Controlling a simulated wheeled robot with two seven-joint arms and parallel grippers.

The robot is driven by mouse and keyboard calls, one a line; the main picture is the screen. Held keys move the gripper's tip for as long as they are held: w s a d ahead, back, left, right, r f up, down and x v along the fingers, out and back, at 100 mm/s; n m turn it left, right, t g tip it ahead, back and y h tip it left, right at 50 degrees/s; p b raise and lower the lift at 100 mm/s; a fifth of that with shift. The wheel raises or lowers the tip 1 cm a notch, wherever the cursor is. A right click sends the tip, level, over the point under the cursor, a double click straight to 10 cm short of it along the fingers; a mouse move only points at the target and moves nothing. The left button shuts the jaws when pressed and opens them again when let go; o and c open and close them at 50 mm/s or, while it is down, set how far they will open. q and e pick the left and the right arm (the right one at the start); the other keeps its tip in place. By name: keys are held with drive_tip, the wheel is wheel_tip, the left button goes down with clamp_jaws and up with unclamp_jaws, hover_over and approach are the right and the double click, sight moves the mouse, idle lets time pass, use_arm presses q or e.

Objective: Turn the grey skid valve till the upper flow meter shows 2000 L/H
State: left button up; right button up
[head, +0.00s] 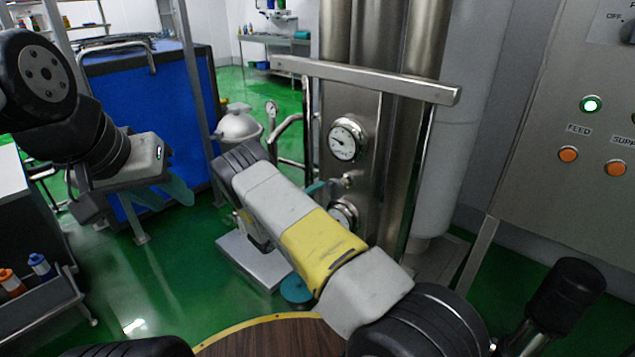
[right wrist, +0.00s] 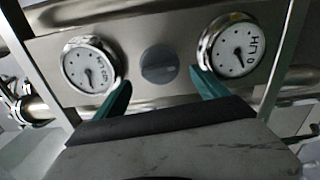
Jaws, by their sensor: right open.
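The grey skid valve (right wrist: 159,64) is a round knob between two flow meters in the right wrist view. It also shows small on the steel panel (head: 348,181) in the head view. The upper flow meter (head: 345,140) has a white dial; its reading is too small to tell. The lower flow meter (head: 343,215) is partly covered by my right arm. In the right wrist view the two dials are tilted, one left (right wrist: 88,68), one right (right wrist: 235,48). My right gripper (right wrist: 160,80) is open, its teal fingers either side of the knob, apparently short of it. My left gripper (head: 165,188) hangs away at left.
A steel bar (head: 365,78) crosses the skid above the meters. A control panel (head: 570,120) with a lit green lamp and orange buttons stands at right. A blue tank (head: 145,95) and green floor lie behind at left. A round wooden table top (head: 265,338) is in front.

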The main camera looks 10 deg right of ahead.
sight(329, 193)
drive_tip(key=x, duration=0.6)
drive_tip(key=shift+w+d, duration=0.15)
drive_tip(key=shift+d, duration=0.1)
drive_tip(key=c, duration=1.1)
drive_tip(key=shift+c, duration=0.2)
drive_tip(key=shift+n, duration=0.3)
